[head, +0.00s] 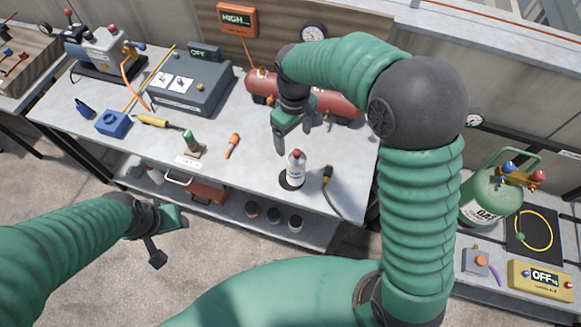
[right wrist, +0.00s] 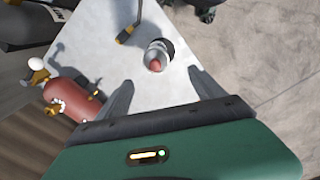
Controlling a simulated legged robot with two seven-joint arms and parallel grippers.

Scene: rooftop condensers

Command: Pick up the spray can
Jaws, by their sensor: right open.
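The spray can (head: 295,171) is white with a red cap and stands upright on a dark round spot near the front edge of the workbench (head: 345,150). In the right wrist view the spray can (right wrist: 158,50) shows from above, beyond and between the fingertips. My right gripper (head: 295,133) is open and empty, above the bench and behind the can, apart from it. Its two fingers also show spread in the right wrist view (right wrist: 164,90). My left gripper (head: 170,238) hangs in front of the bench at the left, away from the can; its jaw opening is unclear.
A black cable with a yellow-marked end (head: 328,178) lies just right of the can. A red tank (head: 335,104) lies behind my right gripper. An orange-handled tool (head: 233,146) and a green-topped item (head: 191,143) lie to the left. Bare bench surrounds the can's left side.

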